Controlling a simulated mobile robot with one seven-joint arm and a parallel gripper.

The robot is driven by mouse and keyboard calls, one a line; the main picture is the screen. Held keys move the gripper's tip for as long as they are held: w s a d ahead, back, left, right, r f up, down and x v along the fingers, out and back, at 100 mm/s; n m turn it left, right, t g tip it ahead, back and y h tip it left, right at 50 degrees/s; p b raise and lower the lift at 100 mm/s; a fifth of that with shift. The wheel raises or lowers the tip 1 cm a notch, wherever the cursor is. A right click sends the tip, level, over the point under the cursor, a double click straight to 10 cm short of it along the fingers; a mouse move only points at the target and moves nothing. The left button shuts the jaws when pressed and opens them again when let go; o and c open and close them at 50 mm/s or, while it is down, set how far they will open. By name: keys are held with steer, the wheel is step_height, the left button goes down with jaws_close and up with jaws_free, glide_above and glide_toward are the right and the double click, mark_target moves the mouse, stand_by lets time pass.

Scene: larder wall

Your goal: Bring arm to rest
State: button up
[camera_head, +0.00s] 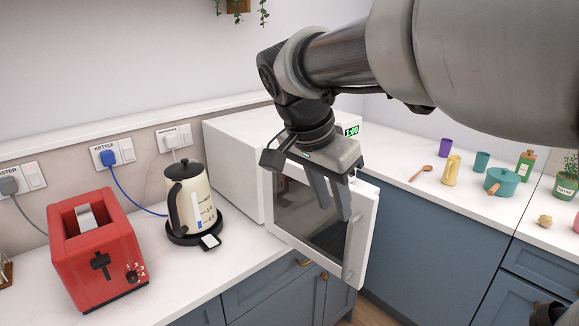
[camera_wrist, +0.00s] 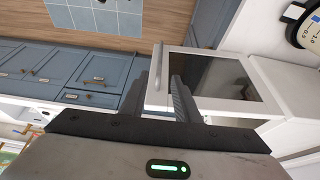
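My gripper (camera_head: 335,208) points down in front of the white microwave door (camera_head: 361,236) in the head view. My arm reaches in from the upper right. The microwave's inside is hidden.
A cream kettle (camera_head: 197,202) and a red toaster (camera_head: 97,246) stand left of the microwave. Cups, a wooden spoon (camera_head: 421,173) and a teal pot (camera_head: 501,182) sit on the right counter. Blue cabinets (camera_head: 425,241) run below. Open air lies before the counter.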

steer(key=s+d+r+n+t+y+p, duration=0.1)
steer(key=s+d+r+n+p, duration=0.1)
steer(key=s+n+p, duration=0.2)
steer(key=s+d+r+n+t+y+p, duration=0.1)
steer(key=s+n+p, duration=0.4)
steer(key=s, duration=0.6)
steer(key=shift+d+r+n+t+y, duration=0.3)
steer(key=shift+d+r+n+y, duration=0.15)
steer(key=shift+d+y, duration=0.4)
